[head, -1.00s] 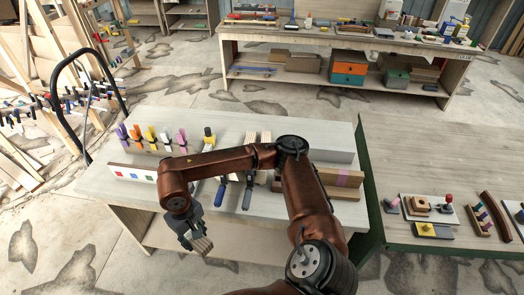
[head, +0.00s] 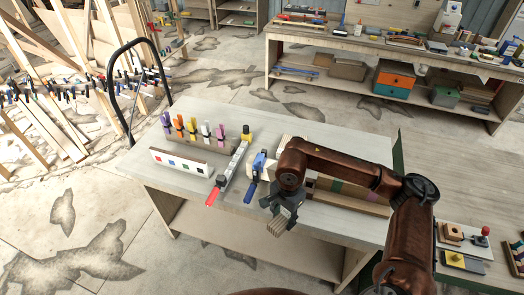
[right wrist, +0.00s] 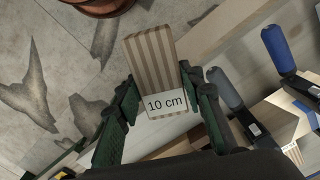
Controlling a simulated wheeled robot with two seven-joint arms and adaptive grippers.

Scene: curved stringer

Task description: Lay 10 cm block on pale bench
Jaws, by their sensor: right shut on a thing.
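The 10 cm block (head: 278,227) is a small striped wooden block. In the right wrist view the block (right wrist: 152,58) carries a white label reading "10 cm". My right gripper (head: 281,212) is shut on it, with a dark green finger on each side. In the head view they hang by the front edge of the pale bench (head: 140,169); the height above it is hard to tell. In the right wrist view, the block's far end shows against the cracked floor. My left gripper is not in view.
A red-handled clamp (head: 214,191) and a blue clamp (head: 257,173) lie left of my gripper. Several coloured clamps and a white board (head: 178,162) stand further left. Wooden pieces (head: 350,198) lie to the right. The bench's front left corner is bare.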

